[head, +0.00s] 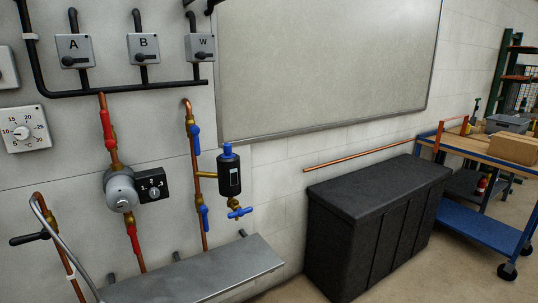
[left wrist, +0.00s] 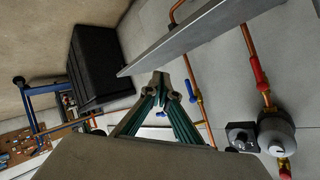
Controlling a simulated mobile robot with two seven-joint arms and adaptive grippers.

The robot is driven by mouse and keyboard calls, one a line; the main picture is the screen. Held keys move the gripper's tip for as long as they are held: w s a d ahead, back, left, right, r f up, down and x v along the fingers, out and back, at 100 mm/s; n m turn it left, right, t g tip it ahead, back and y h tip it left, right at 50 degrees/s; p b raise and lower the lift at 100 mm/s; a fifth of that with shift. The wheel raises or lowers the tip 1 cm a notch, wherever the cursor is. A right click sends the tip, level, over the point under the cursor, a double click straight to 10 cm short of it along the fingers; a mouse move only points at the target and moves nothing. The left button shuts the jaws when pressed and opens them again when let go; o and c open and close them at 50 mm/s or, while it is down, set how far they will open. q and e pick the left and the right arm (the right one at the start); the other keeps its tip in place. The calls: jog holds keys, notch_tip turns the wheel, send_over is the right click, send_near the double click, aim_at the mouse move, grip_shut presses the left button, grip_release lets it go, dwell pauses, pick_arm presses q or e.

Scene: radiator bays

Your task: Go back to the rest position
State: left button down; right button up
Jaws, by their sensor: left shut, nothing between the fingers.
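My left gripper (left wrist: 161,84) shows in the left wrist view, its greenish fingers closed together at the tips with nothing between them. It is in free air, with the grey metal shelf (left wrist: 185,38) and the wall pipes beyond it. Neither gripper shows in the head view. The head view shows the same shelf (head: 195,270) below the pipework. A round grey pump (head: 120,190) with a black dial box (head: 151,186) sits on a copper pipe, also seen in the left wrist view (left wrist: 277,137).
A black chest (head: 375,225) stands on the floor right of the shelf. A blue cart (head: 480,222) with a cardboard box (head: 512,148) is farther right. Switches and a black pipe line the upper wall. A lever valve (head: 30,238) and hose project at lower left.

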pick_arm(q)
jog(key=s+d+f+n+h, duration=0.1)
jog(key=s+f, duration=0.3)
jog(key=s, duration=0.7)
jog(key=s+d+f+n+g, duration=0.1)
jog(key=s+f, duration=0.3)
jog(key=s, duration=0.7)
jog(key=shift+s+d+f+n+g+h, duration=0.3)
jog(key=shift+s+d+n+h, duration=0.1)
jog(key=shift+d+n, duration=0.15)
